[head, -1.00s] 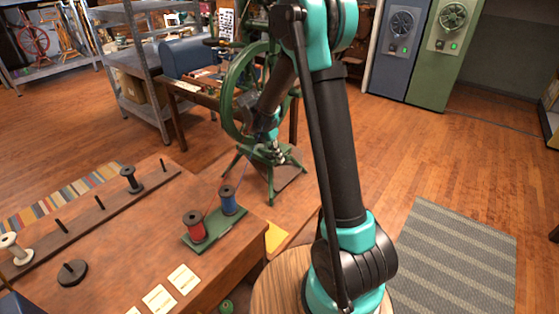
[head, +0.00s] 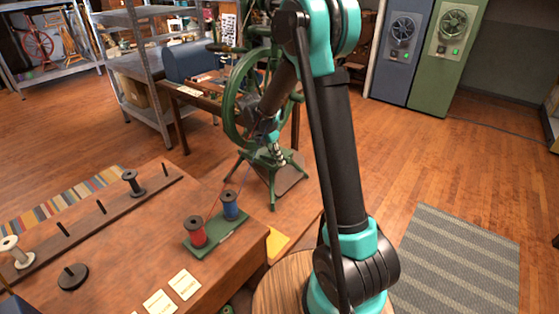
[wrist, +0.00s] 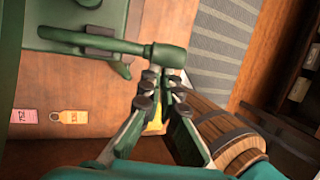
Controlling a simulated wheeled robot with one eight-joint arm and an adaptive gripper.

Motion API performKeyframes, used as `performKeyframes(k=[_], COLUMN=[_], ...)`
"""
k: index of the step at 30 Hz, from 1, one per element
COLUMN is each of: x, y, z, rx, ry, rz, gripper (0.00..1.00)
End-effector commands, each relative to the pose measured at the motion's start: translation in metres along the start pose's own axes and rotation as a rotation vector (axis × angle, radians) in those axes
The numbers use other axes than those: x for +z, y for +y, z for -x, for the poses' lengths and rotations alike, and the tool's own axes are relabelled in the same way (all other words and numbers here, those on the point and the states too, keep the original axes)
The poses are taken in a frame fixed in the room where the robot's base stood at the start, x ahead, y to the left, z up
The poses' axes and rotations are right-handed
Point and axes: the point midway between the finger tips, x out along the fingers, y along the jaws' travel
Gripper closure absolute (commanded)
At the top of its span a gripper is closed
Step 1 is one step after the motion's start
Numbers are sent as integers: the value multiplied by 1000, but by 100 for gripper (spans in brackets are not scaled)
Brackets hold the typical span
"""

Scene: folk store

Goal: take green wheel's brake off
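The green wheel (head: 232,98) stands on a green-legged frame (head: 268,160) beyond the work table, partly hidden behind my arm. In the wrist view a thick green lever (wrist: 110,43) runs across the top and ends in a round green knob or hub (wrist: 168,56). I take it for the brake lever, but cannot be sure. My gripper (wrist: 161,80) has its fingertips just below the lever's right end, with a narrow gap between them and nothing held. Whether a fingertip touches the lever is unclear. In the head view the gripper is low beside the wheel, mostly hidden by my arm.
A table with red (head: 195,231) and blue (head: 230,205) spools stands at the left front. A wooden barrel (wrist: 222,135) is close to the right finger in the wrist view.

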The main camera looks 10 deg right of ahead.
Motion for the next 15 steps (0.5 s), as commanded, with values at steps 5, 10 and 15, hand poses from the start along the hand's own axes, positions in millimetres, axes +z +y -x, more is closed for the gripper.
performKeyframes(k=[5,10,15], x=[2,4,5], y=[-1,-4,-5], z=[3,10,15], rx=[1,0,0], ry=[-2,-2,-3], rz=[-1,-1,-1], gripper=[100,100,100])
